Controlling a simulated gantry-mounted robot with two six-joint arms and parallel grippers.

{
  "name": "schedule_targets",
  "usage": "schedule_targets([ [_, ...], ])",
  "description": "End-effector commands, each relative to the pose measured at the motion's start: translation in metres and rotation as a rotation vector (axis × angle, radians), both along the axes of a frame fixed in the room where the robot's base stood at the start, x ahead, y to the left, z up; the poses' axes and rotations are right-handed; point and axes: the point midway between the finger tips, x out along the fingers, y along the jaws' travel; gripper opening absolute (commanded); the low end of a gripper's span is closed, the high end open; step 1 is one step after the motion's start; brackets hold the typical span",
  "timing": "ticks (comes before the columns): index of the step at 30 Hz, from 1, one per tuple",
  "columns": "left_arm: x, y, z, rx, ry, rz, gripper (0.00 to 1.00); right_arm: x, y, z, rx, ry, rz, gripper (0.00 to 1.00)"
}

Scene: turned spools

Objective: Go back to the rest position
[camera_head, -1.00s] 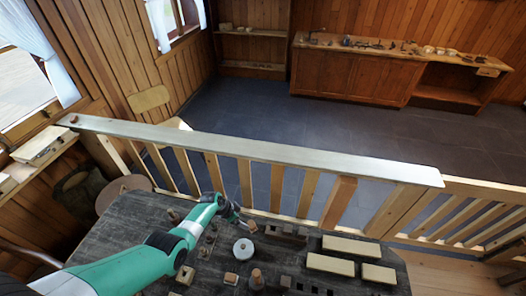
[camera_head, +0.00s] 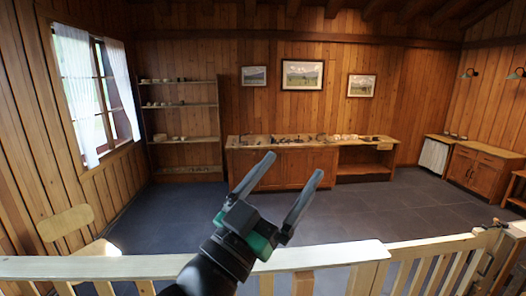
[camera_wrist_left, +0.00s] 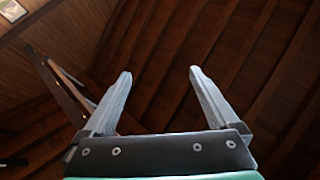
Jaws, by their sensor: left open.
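My left gripper (camera_head: 277,193) is raised in the middle of the head view, its two grey fingers spread apart and pointing up. Nothing is between the fingers. It also shows in the left wrist view (camera_wrist_left: 160,85), open and empty against the dark wooden ceiling. The table with the spools is out of the head view now. My right gripper is in neither view.
A pale railing (camera_head: 335,254) runs across the bottom of the head view, behind the gripper. Beyond it are a grey floor, a wooden workbench (camera_head: 285,168), wall shelves (camera_head: 182,140) and a chair (camera_head: 66,224). The air around the gripper looks clear.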

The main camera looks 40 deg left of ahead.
Motion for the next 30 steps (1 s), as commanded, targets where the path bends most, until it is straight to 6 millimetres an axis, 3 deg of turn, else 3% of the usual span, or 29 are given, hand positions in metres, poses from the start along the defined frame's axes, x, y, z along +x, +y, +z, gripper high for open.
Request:
schedule_targets([
  [1, -0.031, -0.020, 0.030, -0.025, -0.103, -0.048, 0.94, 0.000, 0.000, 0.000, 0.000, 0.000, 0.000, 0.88],
  [3, -0.068, -0.037, 0.058, -0.059, -0.212, -0.100, 0.94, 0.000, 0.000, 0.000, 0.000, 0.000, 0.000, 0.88],
  [7, -0.107, -0.050, 0.081, -0.099, -0.318, -0.156, 0.94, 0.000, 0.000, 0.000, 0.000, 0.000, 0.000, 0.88],
  [16, -0.112, -0.051, 0.086, -0.104, -0.332, -0.163, 0.94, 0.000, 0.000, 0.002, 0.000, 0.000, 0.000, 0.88],
  [24, -0.111, -0.051, 0.149, -0.103, -0.331, -0.161, 0.94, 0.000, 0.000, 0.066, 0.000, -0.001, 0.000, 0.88],
  [30, -0.111, -0.051, 0.145, -0.103, -0.329, -0.161, 0.94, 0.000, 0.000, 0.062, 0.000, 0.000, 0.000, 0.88],
])
